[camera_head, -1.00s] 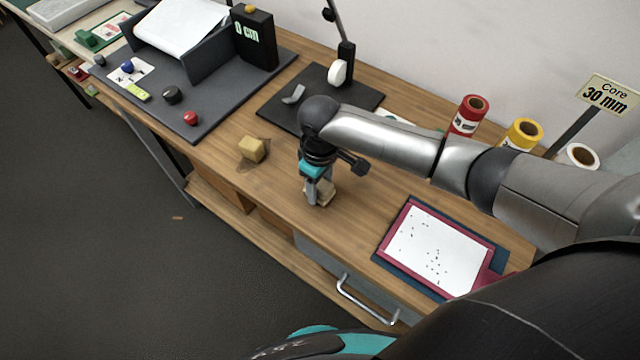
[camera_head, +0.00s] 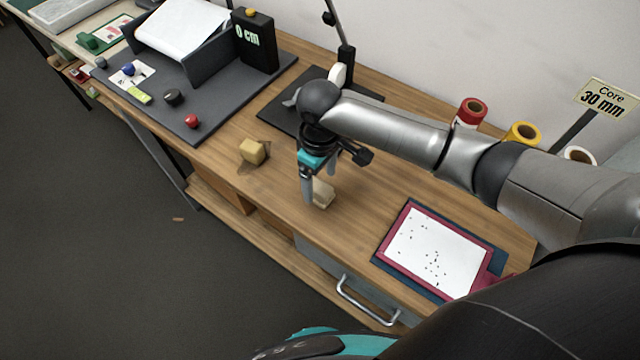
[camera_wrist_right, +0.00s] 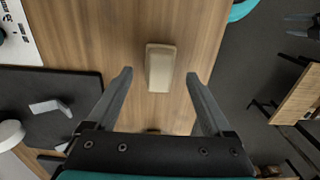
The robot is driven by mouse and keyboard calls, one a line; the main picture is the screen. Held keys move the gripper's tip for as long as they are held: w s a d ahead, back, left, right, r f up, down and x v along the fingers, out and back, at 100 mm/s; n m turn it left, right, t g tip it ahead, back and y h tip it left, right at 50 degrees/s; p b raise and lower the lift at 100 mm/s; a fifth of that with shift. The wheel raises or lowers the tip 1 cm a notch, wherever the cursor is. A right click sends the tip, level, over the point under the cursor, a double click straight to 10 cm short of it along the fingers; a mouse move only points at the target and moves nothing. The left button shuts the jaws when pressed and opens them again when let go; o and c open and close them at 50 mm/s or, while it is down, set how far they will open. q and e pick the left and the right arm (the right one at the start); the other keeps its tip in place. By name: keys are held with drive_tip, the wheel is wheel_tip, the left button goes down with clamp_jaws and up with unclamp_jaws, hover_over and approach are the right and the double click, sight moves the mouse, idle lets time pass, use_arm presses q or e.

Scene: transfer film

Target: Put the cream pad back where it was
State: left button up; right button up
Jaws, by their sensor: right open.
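The cream pad (camera_head: 323,194) is a small pale block lying on the wooden bench top, between the yellowish block and the framed white sheet. It also shows in the right wrist view (camera_wrist_right: 160,68), flat on the wood between the fingertips, with a gap on both sides. My right gripper (camera_head: 319,188) is open and empty above the pad, pointing down; one finger partly hides the pad in the head view. It shows open in the wrist view too (camera_wrist_right: 160,74). My left gripper is not in view.
A yellowish block (camera_head: 252,151) sits on a darker patch to the left. A magenta-framed white sheet (camera_head: 438,249) lies to the right. A dark mat (camera_head: 270,112) with a stand is behind. Red (camera_head: 468,112) and yellow (camera_head: 521,136) rolls stand at the back. Bare wood surrounds the pad.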

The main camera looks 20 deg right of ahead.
sight(320, 186)
wheel_tip(320, 186, up, 8)
drive_tip(key=shift+p, duration=0.45)
